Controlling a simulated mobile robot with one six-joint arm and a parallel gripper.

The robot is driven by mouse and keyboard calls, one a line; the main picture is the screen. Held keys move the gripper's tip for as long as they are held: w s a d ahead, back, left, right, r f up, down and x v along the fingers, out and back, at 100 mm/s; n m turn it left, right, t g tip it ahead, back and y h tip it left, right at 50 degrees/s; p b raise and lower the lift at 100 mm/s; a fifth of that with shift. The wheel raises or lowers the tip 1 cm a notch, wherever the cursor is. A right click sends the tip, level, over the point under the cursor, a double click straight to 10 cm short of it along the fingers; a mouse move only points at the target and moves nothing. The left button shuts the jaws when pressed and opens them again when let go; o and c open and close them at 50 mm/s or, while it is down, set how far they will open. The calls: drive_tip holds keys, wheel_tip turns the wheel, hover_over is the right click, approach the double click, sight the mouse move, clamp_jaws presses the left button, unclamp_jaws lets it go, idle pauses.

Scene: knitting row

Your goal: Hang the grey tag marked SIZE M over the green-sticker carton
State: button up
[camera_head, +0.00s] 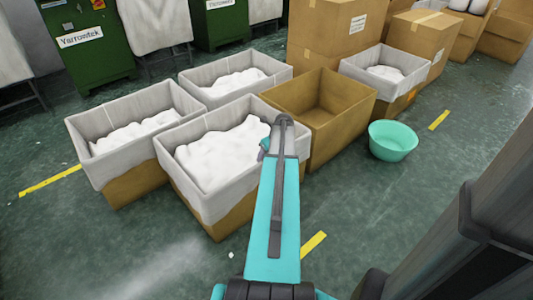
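No grey tag marked SIZE M shows in this view. I see no green sticker on any carton side that faces me, so I cannot tell which carton bears it. Several open cartons stand on the floor. Three with white liners and white contents are the front one (190,184), the left one (88,164) and the back one (205,95). An unlined open brown carton (340,130) stands to their right. My teal arm reaches up over the front carton's right side.
A lined carton (403,59) with an orange patch stands at the back right, near closed brown cartons (335,30). A mint-green basin (393,141) sits on the floor before it. Green machines (90,45) line the back left.

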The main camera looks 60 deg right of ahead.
drive_tip(key=shift+f, duration=0.2)
drive_tip(key=o, duration=1.1)
drive_tip(key=shift+r, duration=0.1)
drive_tip(key=p+v, duration=0.3)
drive_tip(key=v, duration=1)
drive_tip(key=shift+s+a+r+p, duration=0.1)
drive_tip(key=shift+r+p, duration=0.15)
drive_tip(key=shift+p, duration=0.1)
drive_tip(key=shift+s, duration=0.1)
